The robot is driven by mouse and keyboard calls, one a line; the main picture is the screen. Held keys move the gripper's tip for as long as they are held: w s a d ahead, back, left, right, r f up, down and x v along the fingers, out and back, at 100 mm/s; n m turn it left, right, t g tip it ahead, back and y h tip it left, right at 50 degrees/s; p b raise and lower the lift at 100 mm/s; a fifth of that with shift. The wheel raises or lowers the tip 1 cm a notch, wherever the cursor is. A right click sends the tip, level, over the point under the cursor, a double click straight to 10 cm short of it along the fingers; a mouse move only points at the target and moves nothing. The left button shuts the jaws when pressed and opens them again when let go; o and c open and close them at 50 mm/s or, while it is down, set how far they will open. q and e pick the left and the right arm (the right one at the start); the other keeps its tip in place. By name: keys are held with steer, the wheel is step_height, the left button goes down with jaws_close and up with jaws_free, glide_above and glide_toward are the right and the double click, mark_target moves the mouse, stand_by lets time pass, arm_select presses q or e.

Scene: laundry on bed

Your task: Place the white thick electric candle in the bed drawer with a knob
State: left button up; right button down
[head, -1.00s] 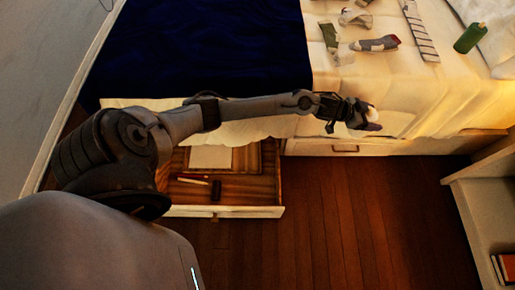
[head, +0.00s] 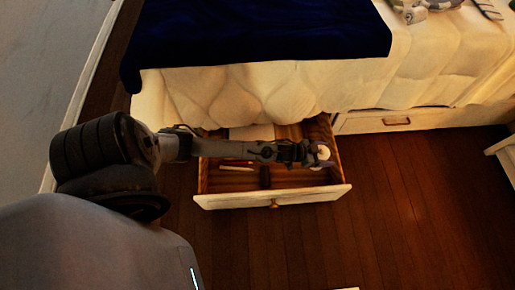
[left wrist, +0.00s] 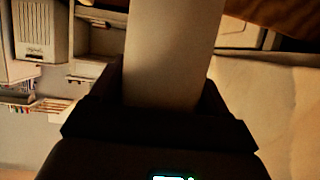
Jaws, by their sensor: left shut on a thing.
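My left gripper (head: 310,155) is shut on the white thick candle (head: 323,152). In the left wrist view the candle (left wrist: 172,55) is a broad pale cylinder between the dark fingers. In the head view, the gripper and candle appear over the right end of the open bed drawer (head: 235,201). The height of the candle above the drawer cannot be told. The drawer has a round knob (head: 274,205) on its pale front. My right gripper is not in view.
Inside the drawer lie a pale flat item (head: 252,132) and small thin items (head: 237,165) at the left. A closed drawer with a bar handle (head: 396,121) is to the right. The bed (head: 245,90) stands behind. The wooden floor (head: 400,190) in front is clear.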

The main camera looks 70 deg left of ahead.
arm_select(q)
steer(key=f, duration=0.1)
steer(key=s+f, duration=0.1)
steer(key=f+b, duration=0.1)
steer(key=shift+s+d+f, duration=0.15)
steer(key=shift+s+f, duration=0.1)
steer(key=shift+s, duration=0.15)
steer(key=shift+s+d+f+b, duration=0.1)
steer(key=shift+d+f+b, duration=0.15)
steer(key=shift+f, duration=0.4)
steer(key=shift+s+d+f+b, duration=0.1)
steer(key=shift+f+b, duration=0.2)
steer(key=shift+f, duration=0.55)
steer(key=shift+s+f, duration=0.1)
steer(key=shift+f, duration=0.15)
steer(key=f+b, duration=0.2)
steer(key=f, duration=0.1)
steer(key=f+b, duration=0.3)
steer(key=f, duration=0.1)
steer(key=f+b, duration=0.3)
steer(key=shift+s+a+f, duration=0.1)
steer(key=shift+s+f, duration=0.05)
steer(key=shift+s, duration=0.2)
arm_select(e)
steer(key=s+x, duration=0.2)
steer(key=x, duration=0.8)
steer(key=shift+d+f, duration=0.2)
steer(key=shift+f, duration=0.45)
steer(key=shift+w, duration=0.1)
